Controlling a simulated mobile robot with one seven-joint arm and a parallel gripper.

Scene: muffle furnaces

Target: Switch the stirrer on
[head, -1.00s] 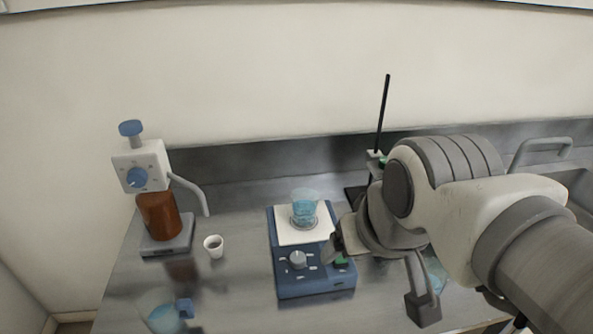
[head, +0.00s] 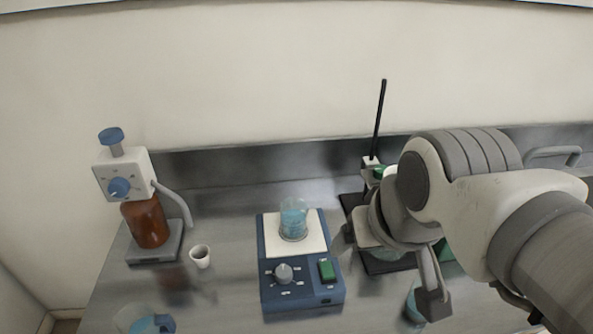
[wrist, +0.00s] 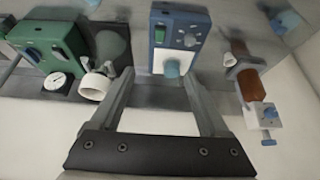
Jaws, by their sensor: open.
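The stirrer (head: 300,296) is a blue box with a white top plate, standing on the steel bench in the middle of the head view. A grey knob (head: 284,273) and a green rocker switch (head: 326,270) sit on its front panel. Which way the switch is tipped I cannot tell. A beaker of blue liquid (head: 294,222) stands on the plate. My gripper (head: 350,236) is to the right of the stirrer, apart from it, partly hidden by the arm. In the wrist view my gripper (wrist: 158,76) is open and empty, with the stirrer (wrist: 195,22) beyond the fingertips.
A brown bottle with dispenser (head: 147,222) and a small white cup (head: 201,257) stand left. A beaker (head: 140,320) is at the front left. A stand with black rod (head: 379,120) is behind my arm. A green device (wrist: 62,45) shows in the wrist view.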

